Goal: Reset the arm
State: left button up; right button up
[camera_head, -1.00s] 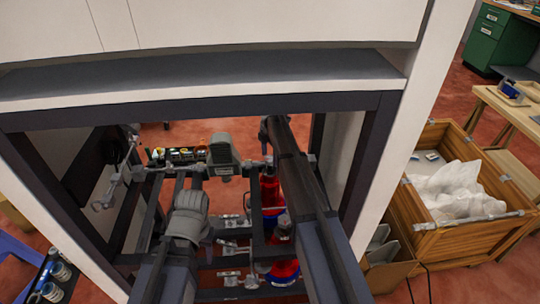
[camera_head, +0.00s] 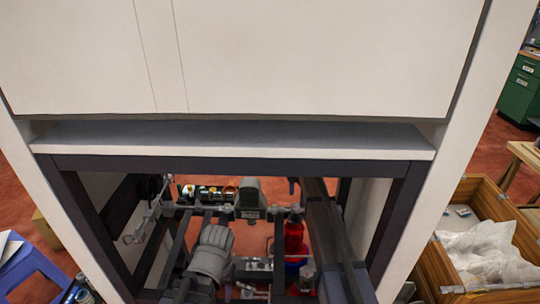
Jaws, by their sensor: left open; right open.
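My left arm (camera_head: 211,254) and my dark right arm (camera_head: 330,236) stretch into the framed opening of a tall white cabinet. Both arms show low in the picture. The gripper jaws are small and crowded by grey metal parts, so their fingertips are hard to make out. I see nothing held in either one. A red bottle-like object (camera_head: 294,238) stands just left of my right arm and is partly hidden.
The white cabinet front (camera_head: 320,60) and its dark crossbar (camera_head: 230,166) stand over the opening. A wooden crate (camera_head: 439,266) with crumpled white material (camera_head: 490,250) is at the right. A blue stool (camera_head: 35,265) is at the lower left. Red floor shows between.

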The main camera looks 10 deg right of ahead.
jog(key=s+a+r+m+p, duration=0.3)
jog(key=s+a+m, duration=0.3)
jog(key=s, duration=0.5)
jog(key=s+a+r+m+p, duration=0.3)
jog(key=s+a+m, duration=0.2)
jog(key=s, duration=0.7)
jog(key=s+a+r+m+h+p, duration=0.1)
jog(key=s+a+r+m+p, duration=0.3)
jog(key=s, duration=0.7)
jog(key=a+m, duration=0.2)
jog(key=a, duration=0.1)
jog(key=shift+s+a+m, duration=0.25)
jog(key=shift+s+m, duration=0.05)
jog(key=shift+s, duration=0.05)
